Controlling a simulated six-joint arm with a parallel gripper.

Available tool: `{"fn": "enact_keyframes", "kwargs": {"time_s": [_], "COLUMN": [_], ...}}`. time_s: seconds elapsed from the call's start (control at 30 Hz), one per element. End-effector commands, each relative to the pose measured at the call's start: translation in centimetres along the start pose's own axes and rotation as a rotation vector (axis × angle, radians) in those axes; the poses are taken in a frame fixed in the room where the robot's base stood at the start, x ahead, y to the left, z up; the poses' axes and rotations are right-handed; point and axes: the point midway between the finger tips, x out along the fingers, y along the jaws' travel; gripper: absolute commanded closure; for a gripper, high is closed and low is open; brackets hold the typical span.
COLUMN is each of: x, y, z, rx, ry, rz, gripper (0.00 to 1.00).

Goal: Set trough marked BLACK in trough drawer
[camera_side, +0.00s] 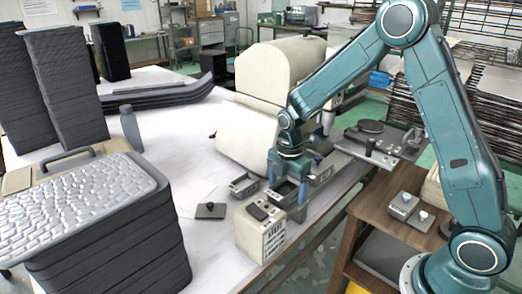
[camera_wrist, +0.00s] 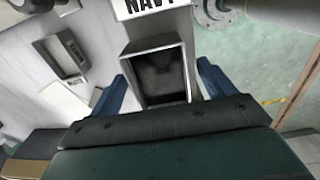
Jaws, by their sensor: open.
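My gripper (camera_side: 287,190) points down over the table with its two blue fingers apart. A dark, open-topped trough (camera_side: 284,197) stands between the fingers; in the wrist view the same trough (camera_wrist: 142,88) lies between the fingertips (camera_wrist: 161,72), with a gap on at least the left side. A plate reading NAVY (camera_wrist: 153,7) is just beyond it. A second, grey trough (camera_side: 243,186) lies to the left, and it also shows in the wrist view (camera_wrist: 48,58) with something inside. No BLACK marking is readable, and I cannot tell which part is the trough drawer.
A cream box with a printed label (camera_side: 262,236) stands in front of the gripper. A small dark plate with a knob (camera_side: 211,211) lies left of it. A big cream machine (camera_side: 280,75) stands behind. Stacked grey trays (camera_side: 110,240) fill the left front.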

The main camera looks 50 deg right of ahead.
Motion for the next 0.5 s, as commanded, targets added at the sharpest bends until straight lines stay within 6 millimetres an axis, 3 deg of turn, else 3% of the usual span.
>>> {"fn": "enact_keyframes", "kwargs": {"time_s": [0.27,0.5], "x": [-0.05,-0.06], "y": [0.02,0.02], "z": [0.0,0.0], "rx": [0.0,0.0], "ry": [0.0,0.0], "rz": [0.001,0.001], "gripper": [0.18,0.63]}}
